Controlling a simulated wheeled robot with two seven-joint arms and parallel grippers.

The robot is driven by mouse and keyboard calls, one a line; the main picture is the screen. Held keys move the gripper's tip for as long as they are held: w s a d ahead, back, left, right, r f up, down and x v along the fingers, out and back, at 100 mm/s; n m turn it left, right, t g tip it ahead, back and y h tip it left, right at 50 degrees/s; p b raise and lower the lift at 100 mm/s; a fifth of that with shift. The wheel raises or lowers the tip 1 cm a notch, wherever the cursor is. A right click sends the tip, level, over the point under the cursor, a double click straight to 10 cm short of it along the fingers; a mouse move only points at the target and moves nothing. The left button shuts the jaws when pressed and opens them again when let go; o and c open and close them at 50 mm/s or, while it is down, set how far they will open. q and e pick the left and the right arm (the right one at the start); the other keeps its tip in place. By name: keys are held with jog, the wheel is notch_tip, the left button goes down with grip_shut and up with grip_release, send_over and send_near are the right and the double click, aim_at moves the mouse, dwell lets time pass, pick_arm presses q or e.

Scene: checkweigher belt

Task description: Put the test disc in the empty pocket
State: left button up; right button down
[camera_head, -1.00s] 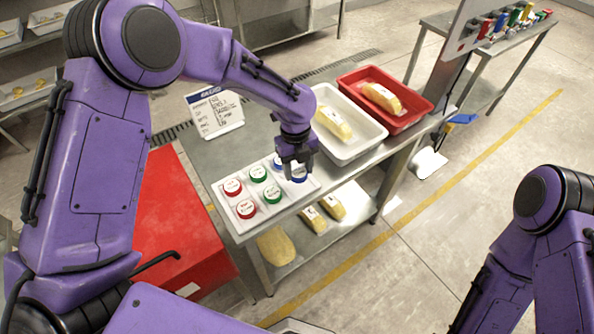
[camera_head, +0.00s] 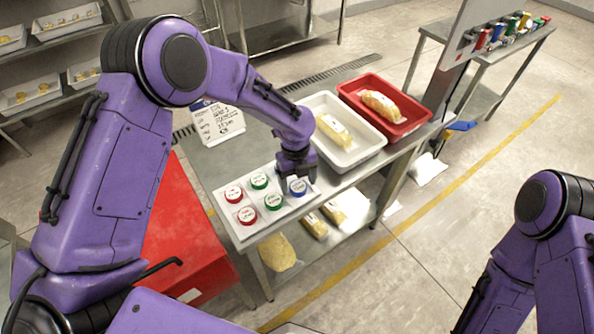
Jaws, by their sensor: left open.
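The gripper hides the back right place of the tray. My right gripper is out of view; only my right arm shows at the lower right.
A white bin (camera_head: 367,157) and a red bin (camera_head: 403,131), each with a yellow pack, stand right of the tray. A label sign (camera_head: 218,123) stands behind it. A red cabinet (camera_head: 180,225) is at the left. Yellow packs lie on the lower shelf.

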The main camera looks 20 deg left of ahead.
aim_at(296, 182)
pick_arm(q)
notch_tip(296, 182, up, 12)
jog(key=w+b, duration=0.1)
jog(key=b, duration=0.1)
jog(key=shift+a+f, duration=0.25)
jog(key=shift+a, duration=0.15)
